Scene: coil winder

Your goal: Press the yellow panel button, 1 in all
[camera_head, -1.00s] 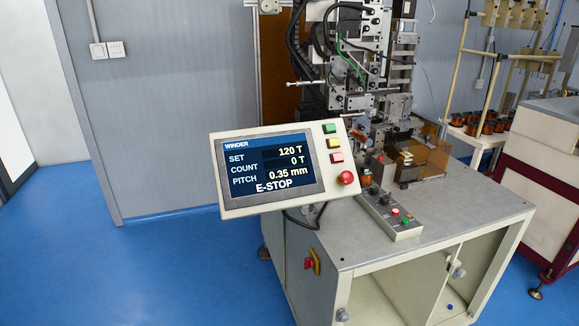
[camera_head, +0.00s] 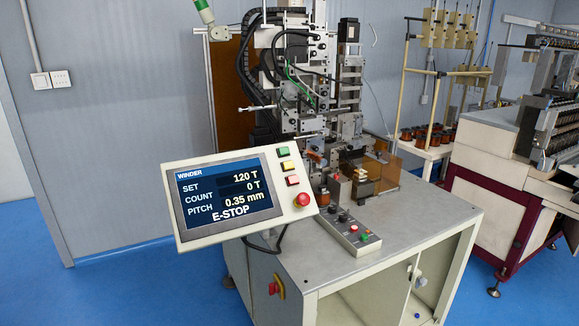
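The yellow panel button (camera_head: 287,166) is a small square on the right side of the winder's tilted control panel (camera_head: 167,186). It sits between a green button (camera_head: 283,151) above and a red square button (camera_head: 292,180) below. A round red mushroom button (camera_head: 302,199) is lower on the same panel. The screen (camera_head: 227,192) reads SET 120 T, COUNT 0 T, PITCH 0.35 mm and E-STOP. Neither of my grippers is in view, and nothing covers the yellow button.
The winder's cabinet table (camera_head: 420,215) stands behind and right of the panel. A small button box (camera_head: 352,238) and the winding head rise from it. A rack with copper spools (camera_head: 420,134) and another machine are at the right. Blue floor (camera_head: 120,285) is clear at the left.

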